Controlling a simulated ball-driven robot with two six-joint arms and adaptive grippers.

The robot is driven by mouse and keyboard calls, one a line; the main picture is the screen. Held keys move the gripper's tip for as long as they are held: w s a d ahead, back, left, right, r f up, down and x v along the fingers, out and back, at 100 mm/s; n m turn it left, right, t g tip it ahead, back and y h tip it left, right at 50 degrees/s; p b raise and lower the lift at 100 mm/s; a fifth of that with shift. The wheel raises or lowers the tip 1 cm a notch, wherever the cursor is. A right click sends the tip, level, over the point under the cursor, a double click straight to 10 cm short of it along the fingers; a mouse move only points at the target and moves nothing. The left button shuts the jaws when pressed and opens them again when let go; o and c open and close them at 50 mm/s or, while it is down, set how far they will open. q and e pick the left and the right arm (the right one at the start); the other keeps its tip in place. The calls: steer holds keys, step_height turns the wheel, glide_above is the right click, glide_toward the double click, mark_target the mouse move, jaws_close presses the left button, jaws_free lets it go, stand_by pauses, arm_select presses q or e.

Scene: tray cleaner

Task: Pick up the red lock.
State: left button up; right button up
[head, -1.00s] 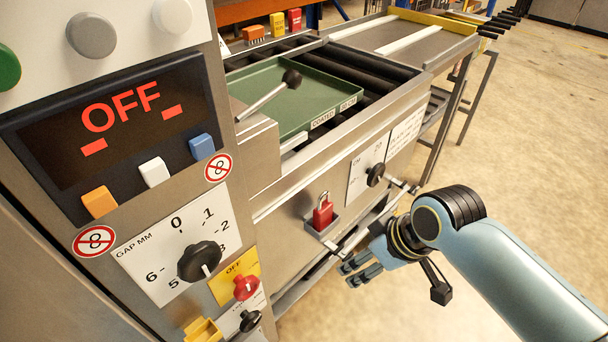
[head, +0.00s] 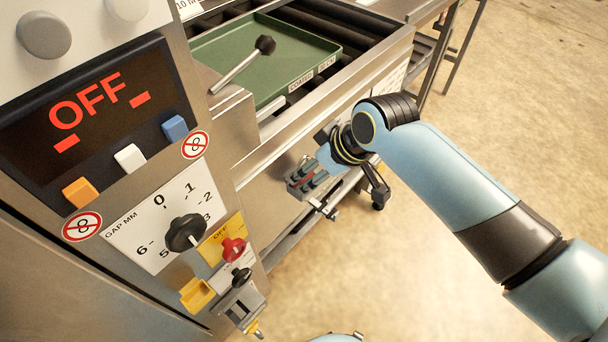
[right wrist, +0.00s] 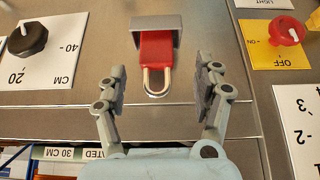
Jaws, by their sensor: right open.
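The red lock (right wrist: 157,50) sits in a grey metal bracket (right wrist: 158,22) on the machine's steel front, its silver shackle pointing down in the right wrist view. My right gripper (right wrist: 163,78) is open, its two fingers spread either side of the shackle's end, with visible gaps on both sides. The lock's red body is beyond the fingertips. In the head view my right gripper (head: 308,176) is at the machine front and hides most of the lock. My left gripper is not in view.
A green tray (head: 225,45) and a black-knobbed lever (head: 238,66) are above the front. The gap dial (head: 186,233), red knob (head: 232,250) and yellow holder (head: 197,294) are to the left. Another black dial (right wrist: 27,39) flanks the lock. Open floor lies right.

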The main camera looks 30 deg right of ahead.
steer(key=x, duration=0.2)
steer(key=w+x, duration=0.1)
steer(key=x, duration=0.1)
steer(key=shift+w+b, duration=0.1)
steer(key=shift+b, duration=0.2)
steer(key=shift+c, duration=0.2)
steer(key=c, duration=1.3)
steer(key=shift+r, duration=0.1)
